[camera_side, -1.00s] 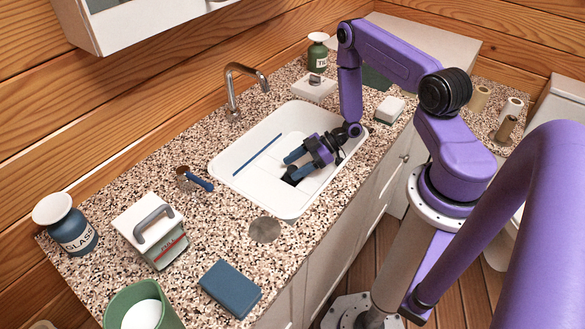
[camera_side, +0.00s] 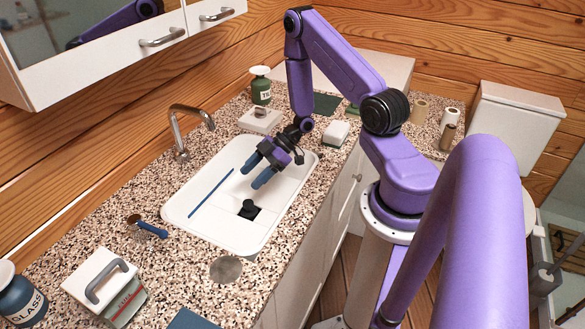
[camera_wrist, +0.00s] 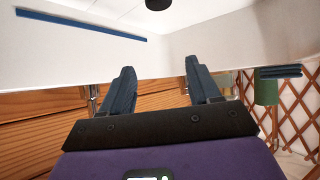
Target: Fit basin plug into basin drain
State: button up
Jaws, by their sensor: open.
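The white basin (camera_side: 180,205) is sunk into the speckled counter. A dark round-topped piece, apparently the basin plug (camera_side: 249,204), stands at the black square drain (camera_side: 256,214) in the basin floor. I cannot tell how deep it sits. In the wrist view a black round piece (camera_wrist: 160,4), likely the plug, is cut by the top edge. My gripper (camera_side: 253,173) is open and empty, above the basin and apart from the plug. Its two blue fingers also show in the wrist view (camera_wrist: 160,68) with nothing between them.
A tap (camera_side: 180,130) stands behind the basin. A soap dish (camera_side: 260,120) and a sponge (camera_side: 336,133) lie beyond it. A blue-handled brush (camera_side: 148,228), a metal disc (camera_side: 226,269) and a white handled box (camera_side: 98,285) are on the near counter.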

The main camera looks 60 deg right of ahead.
jog(key=a+r+n+g+h, duration=0.1)
jog(key=a+r+g+h, duration=0.1)
jog(key=a+r+h, duration=0.9)
jog(key=s+a+r+g+y, duration=0.1)
jog(key=s+r, duration=0.4)
jog(key=s, duration=0.6)
jog(key=s+a+r+g+y, duration=0.1)
jog(key=s+r, duration=0.5)
jog(key=s, duration=0.6)
jog(key=shift+s+a+g, duration=0.2)
jog(key=shift+g, duration=0.7)
jog(key=shift+r, duration=0.1)
